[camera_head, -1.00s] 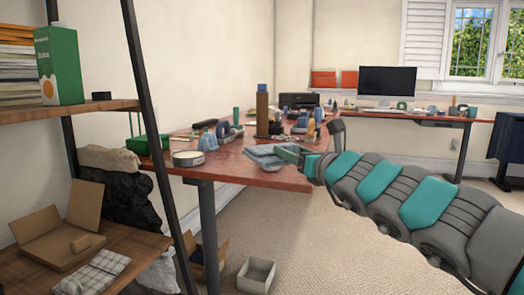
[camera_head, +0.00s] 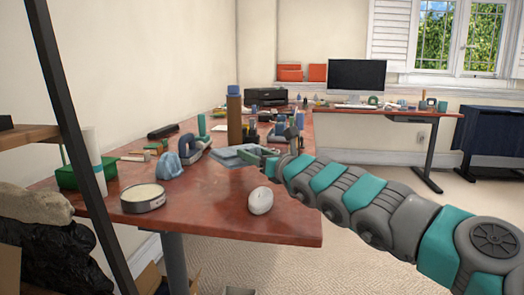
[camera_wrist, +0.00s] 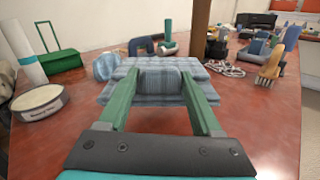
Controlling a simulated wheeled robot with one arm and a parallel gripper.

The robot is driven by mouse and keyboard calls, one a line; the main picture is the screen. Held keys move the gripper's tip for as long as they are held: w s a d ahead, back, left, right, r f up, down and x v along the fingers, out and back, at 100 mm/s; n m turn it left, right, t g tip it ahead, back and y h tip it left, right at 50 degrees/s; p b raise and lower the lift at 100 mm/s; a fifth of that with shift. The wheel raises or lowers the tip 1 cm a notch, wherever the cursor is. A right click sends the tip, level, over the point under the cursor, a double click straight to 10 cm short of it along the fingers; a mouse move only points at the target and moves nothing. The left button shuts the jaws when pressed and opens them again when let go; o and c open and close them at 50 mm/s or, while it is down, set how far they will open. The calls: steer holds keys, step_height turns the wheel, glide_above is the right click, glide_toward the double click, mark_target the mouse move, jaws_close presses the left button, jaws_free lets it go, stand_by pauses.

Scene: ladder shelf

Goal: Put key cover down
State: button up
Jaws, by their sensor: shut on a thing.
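My gripper (camera_wrist: 160,88) has long green fingers, closed on a rounded blue-grey plaid piece (camera_wrist: 160,76), which I take to be the key cover. A flat folded blue-grey plaid cloth (camera_wrist: 112,97) lies on the red table directly behind and below it. I cannot tell whether the held piece touches the cloth. In the head view, my gripper (camera_head: 262,157) is low over the table beside the blue-grey cloth (camera_head: 228,160), and the held piece is hard to make out.
The red table (camera_head: 215,220) has bare room at its front. A white rounded object (camera_head: 260,201) and a round tin (camera_head: 143,198) stand there. A green tray (camera_wrist: 62,60), a brown cylinder (camera_head: 234,120) and a clamp-like blue tool (camera_head: 196,147) stand around. A dark shelf post (camera_head: 75,140) is at left.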

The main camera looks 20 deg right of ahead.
steer(key=w+d+p, duration=0.1)
steer(key=w, duration=0.1)
steer(key=w+d+p, duration=0.4)
steer(key=shift+d+f, duration=0.1)
steer(key=shift+f, duration=0.3)
steer(key=shift+w+d+f+p, duration=0.1)
steer(key=shift+w+d+p, duration=0.25)
steer(key=shift+w+d, duration=0.4)
steer(key=shift+w+a+f+b, duration=0.15)
steer(key=shift+f+b, duration=0.3)
steer(key=shift+f, duration=1.25)
